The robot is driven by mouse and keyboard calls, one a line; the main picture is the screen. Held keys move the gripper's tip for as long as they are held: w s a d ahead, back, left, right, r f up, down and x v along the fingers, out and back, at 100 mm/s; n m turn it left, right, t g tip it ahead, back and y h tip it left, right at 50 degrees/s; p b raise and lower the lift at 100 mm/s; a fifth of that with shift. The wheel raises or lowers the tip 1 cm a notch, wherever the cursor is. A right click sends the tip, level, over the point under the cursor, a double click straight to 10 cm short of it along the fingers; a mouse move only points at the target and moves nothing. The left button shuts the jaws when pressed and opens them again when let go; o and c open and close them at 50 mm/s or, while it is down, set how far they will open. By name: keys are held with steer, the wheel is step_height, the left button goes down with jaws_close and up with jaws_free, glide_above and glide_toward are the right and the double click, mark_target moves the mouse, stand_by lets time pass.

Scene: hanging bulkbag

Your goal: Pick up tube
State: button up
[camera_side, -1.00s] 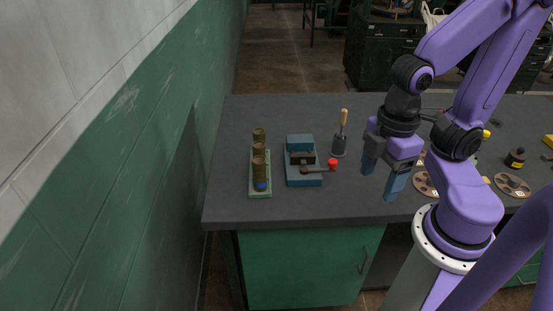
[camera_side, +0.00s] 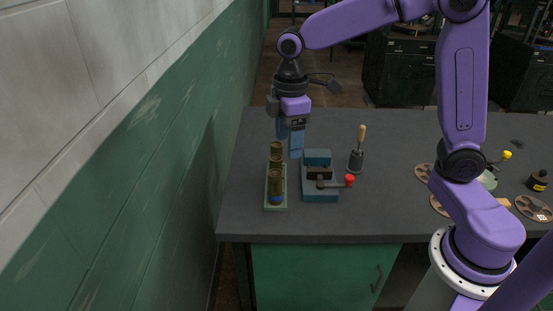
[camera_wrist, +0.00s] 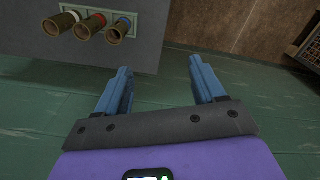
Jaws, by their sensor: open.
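Three brownish tubes stand in a row in a pale green rack (camera_side: 276,206) near the left end of the bench. In the wrist view, the tubes show at upper left with a white-banded tube (camera_wrist: 56,26), a red-banded tube (camera_wrist: 88,28) and a blue-banded tube (camera_wrist: 117,30) in the rack (camera_wrist: 136,14). My gripper (camera_side: 289,147) is open and empty, pointing down near the rear of the rack. Its fingers (camera_wrist: 160,65) are apart from the tubes.
A blue-grey device (camera_side: 320,194) with a red-knobbed lever (camera_side: 348,181) stands just right of the rack. A wooden-handled tool (camera_side: 357,158) is farther right. A green and white wall (camera_side: 170,150) runs along the left. The front of the bench top is clear.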

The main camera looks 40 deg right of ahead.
steer(key=w+d+f, duration=0.1)
steer(key=w+d, duration=0.4)
steer(key=w, duration=0.6)
glide_above(276, 152)
steer(key=w+d, duration=0.1)
step_height(276, 152, down, 3)
steer(key=shift+n, duration=0.3)
steer(key=f, duration=1.7)
steer(key=shift+w+d+f, duration=0.15)
steer(key=shift+d, duration=0.05)
steer(key=c, duration=1.3)
